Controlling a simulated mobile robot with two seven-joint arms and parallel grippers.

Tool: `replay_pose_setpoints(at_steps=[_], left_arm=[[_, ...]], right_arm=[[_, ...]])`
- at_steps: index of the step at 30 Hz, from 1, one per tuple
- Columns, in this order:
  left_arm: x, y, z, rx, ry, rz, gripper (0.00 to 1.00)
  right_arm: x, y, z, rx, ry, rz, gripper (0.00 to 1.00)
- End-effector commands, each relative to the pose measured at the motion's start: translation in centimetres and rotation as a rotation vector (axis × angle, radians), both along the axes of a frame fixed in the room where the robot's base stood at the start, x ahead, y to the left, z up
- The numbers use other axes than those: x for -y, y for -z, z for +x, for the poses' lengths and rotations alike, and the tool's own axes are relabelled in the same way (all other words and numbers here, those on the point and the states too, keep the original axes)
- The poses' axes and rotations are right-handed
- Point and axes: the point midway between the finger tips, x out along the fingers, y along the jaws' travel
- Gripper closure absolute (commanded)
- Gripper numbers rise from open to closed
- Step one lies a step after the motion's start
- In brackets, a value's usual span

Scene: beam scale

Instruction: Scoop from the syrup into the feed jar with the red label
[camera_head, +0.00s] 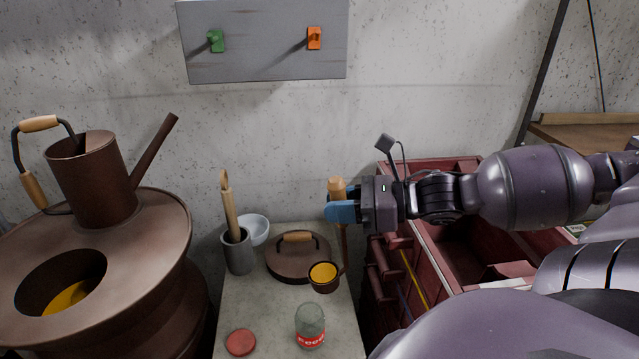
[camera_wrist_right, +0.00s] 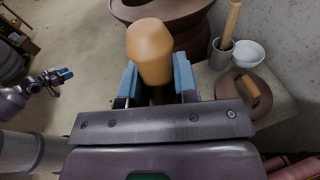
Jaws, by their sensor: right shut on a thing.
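My right gripper (camera_head: 343,211) is shut on the wooden handle of a ladle (camera_head: 338,188), which also shows between the blue fingers (camera_wrist_right: 155,82) in the right wrist view. The ladle's cup (camera_head: 323,283) hangs upright, with amber syrup inside, just behind the feed jar in the picture. The feed jar (camera_head: 310,321) is clear glass with a red label and stands open on the counter. More syrup (camera_head: 66,298) shows through the round opening of the brown drum at left. My left gripper (camera_wrist_right: 65,74) is small at the left of the right wrist view; its jaws are unclear.
The counter (camera_head: 270,320) also holds a red lid (camera_head: 240,342), a brown pot lid (camera_head: 298,262), a white bowl (camera_head: 255,230) and a grey pot (camera_head: 238,252) with a wooden-handled tool. A watering can (camera_head: 95,180) stands on the drum (camera_head: 150,240). A red drawer chest (camera_head: 425,265) is at right.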

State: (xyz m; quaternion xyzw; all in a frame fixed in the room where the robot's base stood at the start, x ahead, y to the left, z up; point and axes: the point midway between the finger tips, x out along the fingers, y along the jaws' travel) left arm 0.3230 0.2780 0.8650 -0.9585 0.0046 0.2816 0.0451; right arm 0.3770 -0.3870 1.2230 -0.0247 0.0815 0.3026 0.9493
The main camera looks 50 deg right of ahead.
Motion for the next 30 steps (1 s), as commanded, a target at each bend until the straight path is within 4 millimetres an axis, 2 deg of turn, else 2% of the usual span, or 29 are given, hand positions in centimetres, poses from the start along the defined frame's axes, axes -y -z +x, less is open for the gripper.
replay_pose_setpoints(at_steps=[11, 30], left_arm=[[-0.2, 0.7, -1.2, -0.025, -0.006, 0.000, 0.57], [-0.1, 0.4, -0.6, -0.014, -0.004, 0.000, 0.57]], right_arm=[[-0.9, 1.7, 1.2, -0.061, -0.004, -0.047, 0.98], [-2.8, 6.2, 4.0, -0.213, 0.001, -0.153, 0.98]])
